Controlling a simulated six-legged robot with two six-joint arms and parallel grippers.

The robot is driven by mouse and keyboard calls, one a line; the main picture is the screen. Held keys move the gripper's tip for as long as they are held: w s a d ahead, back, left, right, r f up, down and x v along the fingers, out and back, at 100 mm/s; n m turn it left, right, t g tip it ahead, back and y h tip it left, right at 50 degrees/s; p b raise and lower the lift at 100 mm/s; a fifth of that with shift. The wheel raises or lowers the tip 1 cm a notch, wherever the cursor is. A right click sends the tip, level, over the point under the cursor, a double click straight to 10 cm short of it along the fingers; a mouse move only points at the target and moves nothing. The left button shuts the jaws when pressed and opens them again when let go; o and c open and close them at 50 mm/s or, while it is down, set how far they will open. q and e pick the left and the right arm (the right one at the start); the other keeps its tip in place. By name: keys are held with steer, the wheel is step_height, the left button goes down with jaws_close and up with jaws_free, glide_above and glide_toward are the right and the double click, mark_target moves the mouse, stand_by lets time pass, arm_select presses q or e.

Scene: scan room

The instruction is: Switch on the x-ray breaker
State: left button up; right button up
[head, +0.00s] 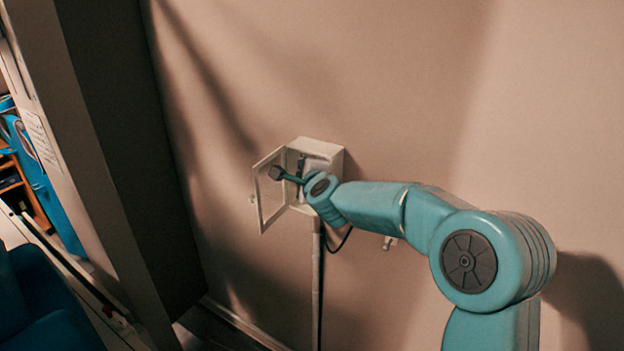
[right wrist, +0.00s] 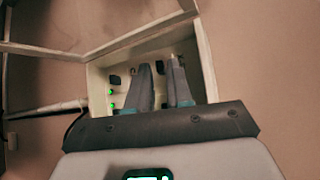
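The pale breaker box (head: 327,151) hangs on the wall in the head view, its framed door (head: 261,198) swung open to the left. A small dark part shows between the fingertips, too small to identify. Left of the fingers are a black switch (right wrist: 114,81) and green lights (right wrist: 111,106). Breaker labels cannot be read. My left gripper is not in view.
A conduit (head: 316,285) runs down the wall below the box, with a dark cable beside it. A small fitting (head: 390,242) sits on the wall below my arm. A dark panel (head: 125,130) and blue furniture (head: 45,300) stand at the left.

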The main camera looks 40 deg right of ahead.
steer(key=b+v, duration=0.1)
steer(key=v, duration=1.4)
steer(key=shift+s, duration=0.35)
steer(key=shift+r, duration=0.1)
steer(key=w+a+f+n+g+y, duration=0.1)
steer(key=w+a+f+g, duration=0.1)
steer(key=f, duration=0.6)
steer(key=w+a+f+n+g+y, duration=0.1)
steer(key=f, duration=0.8)
steer(key=s+a+f+n+g+y, duration=0.1)
steer(key=s+a+f+n, duration=0.15)
steer(key=f, duration=0.35)
steer(key=s+a+f+n+g+y, duration=0.1)
steer(key=a+f+g, duration=0.15)
steer(key=f, duration=0.35)
steer(key=s+a+f+n+g+y, duration=0.1)
steer(key=a+f+n, duration=0.15)
steer(key=f, duration=0.45)
steer(key=s+a+f+n+g+y, duration=0.1)
steer(key=s+a+f+n+g, duration=0.1)
steer(key=s+a+f+n, duration=0.2)
steer(key=s+a+f+n+g+y, duration=0.2)
steer(key=s+a+f+n, duration=0.2)
steer(key=s, duration=0.5)
steer(key=s+a+f+n+g+y, duration=0.1)
steer(key=s+a+f+n+g, duration=0.1)
steer(key=s+a+f+n, duration=0.3)
steer(key=shift+s+f+n, duration=0.25)
steer(key=shift+s+n, duration=0.75)
steer(key=shift+s, duration=0.1)
